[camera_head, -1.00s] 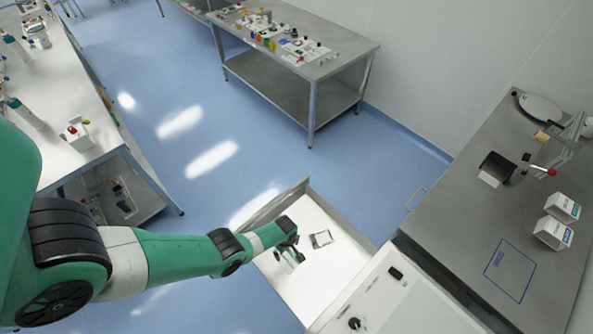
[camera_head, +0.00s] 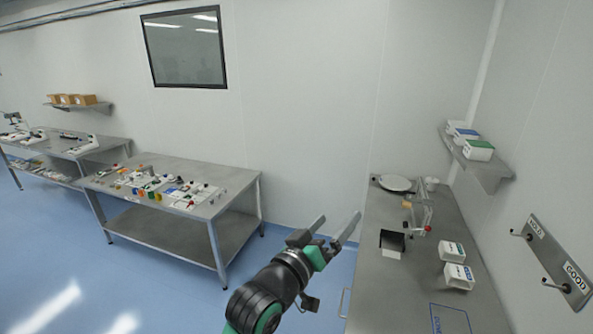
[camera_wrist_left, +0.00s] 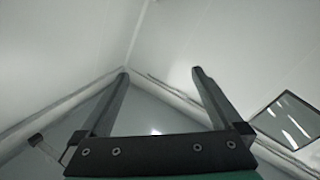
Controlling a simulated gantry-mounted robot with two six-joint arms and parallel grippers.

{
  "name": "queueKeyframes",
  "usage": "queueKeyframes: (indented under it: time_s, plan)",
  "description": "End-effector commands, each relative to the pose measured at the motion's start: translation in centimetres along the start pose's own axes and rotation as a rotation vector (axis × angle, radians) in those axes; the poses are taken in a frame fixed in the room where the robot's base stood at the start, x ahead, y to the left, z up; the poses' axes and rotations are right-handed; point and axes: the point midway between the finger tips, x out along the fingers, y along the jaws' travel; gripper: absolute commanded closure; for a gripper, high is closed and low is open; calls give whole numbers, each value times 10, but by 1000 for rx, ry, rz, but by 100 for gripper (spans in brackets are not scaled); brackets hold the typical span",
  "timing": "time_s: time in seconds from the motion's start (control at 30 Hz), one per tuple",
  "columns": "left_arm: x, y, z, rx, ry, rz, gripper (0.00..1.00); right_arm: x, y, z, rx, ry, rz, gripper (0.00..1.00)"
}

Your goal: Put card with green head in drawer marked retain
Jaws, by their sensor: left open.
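My left gripper (camera_head: 338,222) is raised in front of the wall, left of the right-hand bench. Its two fingers are spread with nothing between them. The left wrist view also shows the empty, parted fingers (camera_wrist_left: 160,78) against pale walls and ceiling. I cannot make out a card with a green head in the current views. The open drawer is out of view now, and no retain marking is readable. My right gripper is not in view.
A wall shelf (camera_head: 478,168) holds more boxes. A cluttered steel table (camera_head: 240,192) stands left.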

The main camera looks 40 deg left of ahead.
Motion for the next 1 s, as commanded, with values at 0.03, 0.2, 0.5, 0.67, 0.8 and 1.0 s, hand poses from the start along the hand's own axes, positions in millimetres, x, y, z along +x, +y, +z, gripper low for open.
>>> queueKeyframes:
  time_s: [0.03, 0.2, 0.5, 0.67, 0.8, 1.0]
  plan:
    - [-18, 42, -42, 72, 105, 86, 0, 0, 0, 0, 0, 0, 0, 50]
    - [-113, 145, -151, 303, 469, 280, 0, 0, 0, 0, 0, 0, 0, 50]
    - [-198, 188, -204, 435, 734, 345, 0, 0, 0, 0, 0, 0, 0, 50]
    - [-198, 188, -204, 434, 731, 344, 0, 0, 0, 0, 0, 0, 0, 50]
    - [-196, 197, -221, 433, 730, 344, 0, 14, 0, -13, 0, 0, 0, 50]
    - [-195, 214, -250, 433, 729, 344, 0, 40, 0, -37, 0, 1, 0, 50]
